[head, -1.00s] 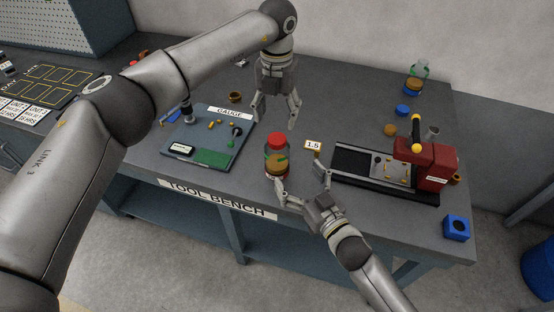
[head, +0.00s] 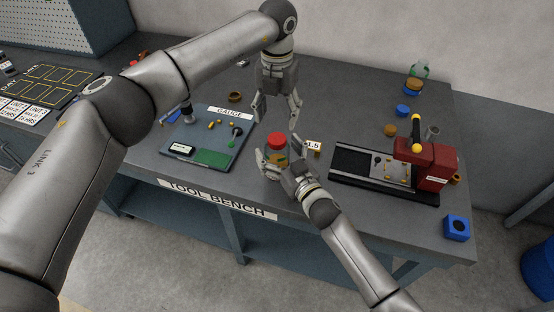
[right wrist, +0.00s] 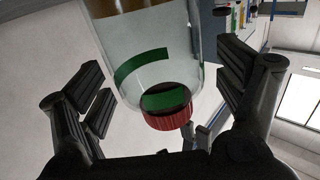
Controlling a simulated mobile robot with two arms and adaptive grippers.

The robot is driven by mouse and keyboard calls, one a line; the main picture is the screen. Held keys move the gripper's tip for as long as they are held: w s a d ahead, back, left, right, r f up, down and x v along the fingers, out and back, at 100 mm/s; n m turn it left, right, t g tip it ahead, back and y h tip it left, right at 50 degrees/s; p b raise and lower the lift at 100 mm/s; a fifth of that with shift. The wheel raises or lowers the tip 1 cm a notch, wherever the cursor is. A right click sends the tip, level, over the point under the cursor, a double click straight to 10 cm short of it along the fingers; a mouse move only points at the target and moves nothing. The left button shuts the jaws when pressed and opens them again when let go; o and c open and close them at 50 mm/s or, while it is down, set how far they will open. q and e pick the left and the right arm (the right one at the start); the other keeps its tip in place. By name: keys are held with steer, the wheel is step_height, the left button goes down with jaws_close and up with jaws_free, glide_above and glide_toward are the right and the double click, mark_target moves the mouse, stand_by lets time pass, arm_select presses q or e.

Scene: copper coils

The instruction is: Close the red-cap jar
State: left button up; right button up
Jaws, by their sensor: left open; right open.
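The clear jar (head: 277,156) stands upright on the bench, with a coloured label and its red cap (head: 276,140) on top. My right gripper (head: 280,152) is open around the jar from the front right, with a finger on either side. In the right wrist view the jar (right wrist: 150,60) appears upside down between the spread fingers, with gaps visible; its red cap (right wrist: 172,118) shows at the lower end. How tightly the cap sits I cannot tell. My left gripper (head: 278,116) is open and empty, pointing down above and behind the jar. My right gripper partly hides the jar's lower part.
The blue-grey gauge board (head: 210,138) lies left of the jar. A small tag marked 1.5 (head: 314,145) stands close on the right, then a black-railed fixture with a red block (head: 432,165). A blue block (head: 456,228) sits at the front right corner. The bench's front edge is near.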

mark_target(277, 138)
steer(key=shift+w, duration=0.15)
steer(key=c, duration=2)
arm_select(q)
steer(key=n, duration=1.3)
steer(key=shift+r+n, duration=0.1)
steer(key=shift+n, duration=0.2)
steer(key=shift+f, duration=4.05)
